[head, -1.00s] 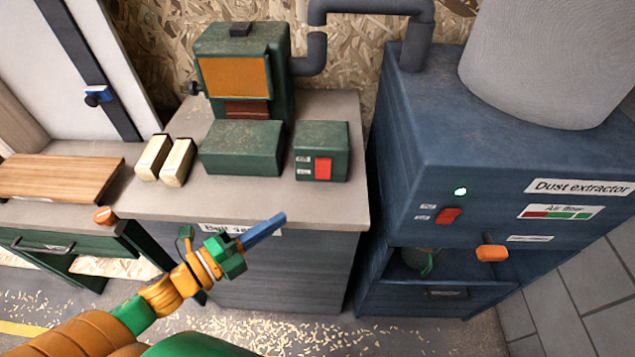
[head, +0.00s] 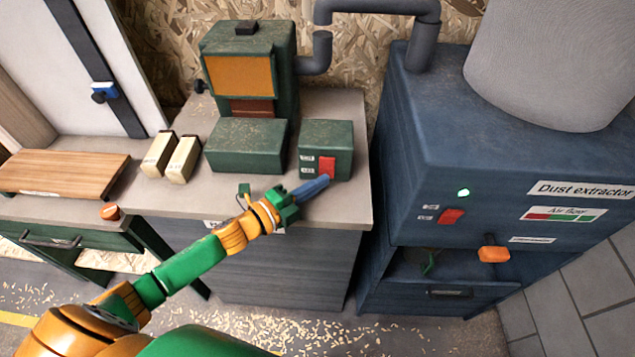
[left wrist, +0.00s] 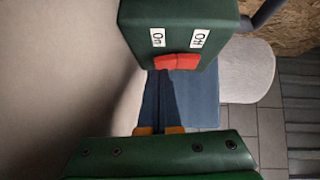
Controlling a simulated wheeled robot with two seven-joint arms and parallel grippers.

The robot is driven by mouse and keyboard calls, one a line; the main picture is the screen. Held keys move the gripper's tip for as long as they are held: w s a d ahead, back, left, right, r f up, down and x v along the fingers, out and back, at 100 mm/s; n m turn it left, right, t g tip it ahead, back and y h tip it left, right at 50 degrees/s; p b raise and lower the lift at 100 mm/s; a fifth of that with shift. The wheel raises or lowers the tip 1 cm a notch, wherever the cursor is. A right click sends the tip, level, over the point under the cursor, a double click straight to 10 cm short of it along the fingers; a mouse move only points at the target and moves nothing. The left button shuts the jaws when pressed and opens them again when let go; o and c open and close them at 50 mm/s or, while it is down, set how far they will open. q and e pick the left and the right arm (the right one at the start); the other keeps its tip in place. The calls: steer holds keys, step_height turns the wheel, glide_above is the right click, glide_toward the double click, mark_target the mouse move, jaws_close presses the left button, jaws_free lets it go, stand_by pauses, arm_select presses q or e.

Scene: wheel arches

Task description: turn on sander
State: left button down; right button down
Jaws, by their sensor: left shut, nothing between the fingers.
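The belt sander (head: 246,45), a green machine with an orange belt face, stands at the back of the grey bench. Its small green switch box (head: 338,137) sits at the bench's right front, with a red rocker switch (head: 327,166) on the front face. In the left wrist view the red switch (left wrist: 178,62) shows under two white labels. My left gripper (head: 326,180) is shut and empty, its blue fingers pointing at the switch. In the left wrist view the fingertips (left wrist: 162,74) lie at the switch's lower edge; I cannot tell whether they touch. My right gripper is not in view.
The blue dust extractor (head: 430,140) stands right of the bench, with a lit green lamp (head: 463,192) and its own red switch (head: 451,216). A green block (head: 246,146) and two pale blocks (head: 170,157) sit left of the switch box. A wooden board (head: 62,173) lies farther left.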

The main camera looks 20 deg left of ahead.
arm_select(q)
steer(key=shift+w+f+b, duration=0.15)
steer(key=shift+f+b, duration=0.2)
steer(key=shift+b, duration=0.55)
steer(key=shift+w+a+r+m+t+b, duration=0.1)
steer(key=shift+w+m+t+b, duration=0.05)
steer(key=shift+m+t+b, duration=0.15)
steer(key=shift+r, duration=0.15)
